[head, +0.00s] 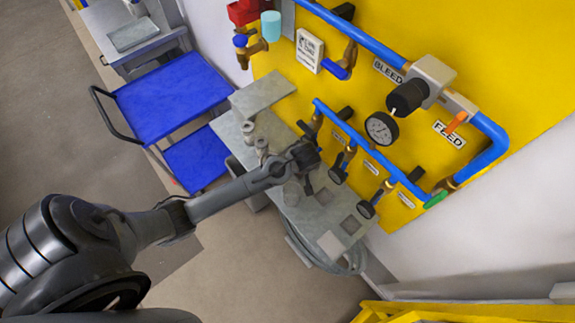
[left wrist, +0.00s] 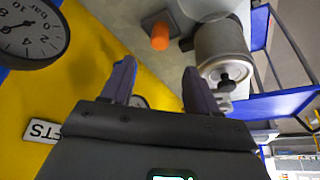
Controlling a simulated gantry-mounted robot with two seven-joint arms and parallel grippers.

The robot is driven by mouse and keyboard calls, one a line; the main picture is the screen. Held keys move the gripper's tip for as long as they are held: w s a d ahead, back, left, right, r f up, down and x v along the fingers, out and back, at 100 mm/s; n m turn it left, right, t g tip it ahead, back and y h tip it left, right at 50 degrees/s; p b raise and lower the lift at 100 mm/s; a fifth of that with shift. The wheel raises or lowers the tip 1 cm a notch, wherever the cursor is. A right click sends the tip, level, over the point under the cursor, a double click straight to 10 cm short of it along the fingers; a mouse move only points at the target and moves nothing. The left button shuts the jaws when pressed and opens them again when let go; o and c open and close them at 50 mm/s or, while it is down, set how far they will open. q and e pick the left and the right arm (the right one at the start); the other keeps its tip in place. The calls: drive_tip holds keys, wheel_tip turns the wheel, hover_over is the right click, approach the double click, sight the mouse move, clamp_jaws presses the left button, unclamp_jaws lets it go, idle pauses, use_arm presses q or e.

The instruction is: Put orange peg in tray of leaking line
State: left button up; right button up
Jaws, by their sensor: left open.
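In the left wrist view, the orange peg (left wrist: 160,37) stands on a small dark square base on the grey bench, beyond and between my fingertips. I cannot make it out in the head view, where my arm covers part of the bench. My left gripper (left wrist: 158,78) is open and empty, its fingers apart and short of the peg. In the head view the left gripper (head: 311,182) hangs over the bench by the wall pipes. Flat square patches (head: 350,225), possibly trays, lie on the bench below the gauges. I cannot tell which line leaks. My right gripper is not in view.
A metal canister (left wrist: 222,50) stands right beside the peg. Blue pipes (head: 375,152) with valves and small gauges (head: 366,209) run along the yellow panel, close to the gripper. A blue cart (head: 170,95) stands left of the bench (head: 300,218). A coiled hose (head: 350,262) hangs below.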

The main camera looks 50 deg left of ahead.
use_arm(q)
drive_tip(key=s+d+r+m+h, duration=0.1)
drive_tip(key=s+d+r+m, duration=0.1)
drive_tip(key=s, duration=0.5)
drive_tip(key=s+d+r+m+h, duration=0.1)
drive_tip(key=s+d+r+m, duration=0.1)
drive_tip(key=s+m, duration=0.3)
drive_tip(key=s+d+r+m+h, duration=0.1)
drive_tip(key=s+d+r+m, duration=0.2)
drive_tip(key=s, duration=0.6)
drive_tip(key=shift+s+d+m+t, duration=0.3)
drive_tip(key=shift+s+d+m, duration=0.1)
drive_tip(key=shift+d+m, duration=0.15)
drive_tip(key=shift+r, duration=0.1)
wheel_tip(320, 180, up, 10)
drive_tip(key=p, duration=1)
drive_tip(key=shift+r, duration=0.1)
